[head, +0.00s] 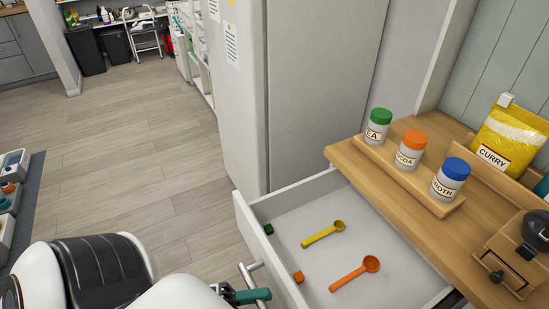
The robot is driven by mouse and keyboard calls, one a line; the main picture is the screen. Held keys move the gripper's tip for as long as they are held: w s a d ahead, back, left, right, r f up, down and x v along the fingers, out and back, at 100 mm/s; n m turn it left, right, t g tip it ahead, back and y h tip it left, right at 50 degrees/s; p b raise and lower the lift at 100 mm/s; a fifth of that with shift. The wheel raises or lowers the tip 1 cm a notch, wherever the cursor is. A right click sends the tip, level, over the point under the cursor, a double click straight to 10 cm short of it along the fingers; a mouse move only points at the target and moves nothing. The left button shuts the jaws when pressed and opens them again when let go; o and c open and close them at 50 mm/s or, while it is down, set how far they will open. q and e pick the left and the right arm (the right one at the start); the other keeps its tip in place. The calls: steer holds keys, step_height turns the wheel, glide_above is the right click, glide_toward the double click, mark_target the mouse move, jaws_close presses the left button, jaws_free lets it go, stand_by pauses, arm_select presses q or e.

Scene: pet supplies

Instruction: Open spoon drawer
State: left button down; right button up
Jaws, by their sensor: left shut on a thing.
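The white spoon drawer (247,225) is pulled out from under the wooden counter at the lower right. A yellow spoon (323,234) and an orange spoon (355,273) lie apart inside it. My left gripper (259,295) is at the drawer's front, shut on the silver bar handle (247,276). The lower part of the handle and of the drawer front is cut off by the picture edge. My right gripper is not in view.
Lidded jars (409,150) stand in a wooden rack on the counter (472,233), near a yellow curry bag (508,143). A tall white cabinet (236,95) stands behind.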

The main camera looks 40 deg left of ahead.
arm_select(q)
steer(key=shift+s+a, duration=0.15)
steer(key=shift+s, duration=0.35)
steer(key=c, duration=1.3)
jaws_free()
steer(key=b+v, duration=0.3)
steer(key=v, duration=0.9)
steer(key=shift+f, duration=0.1)
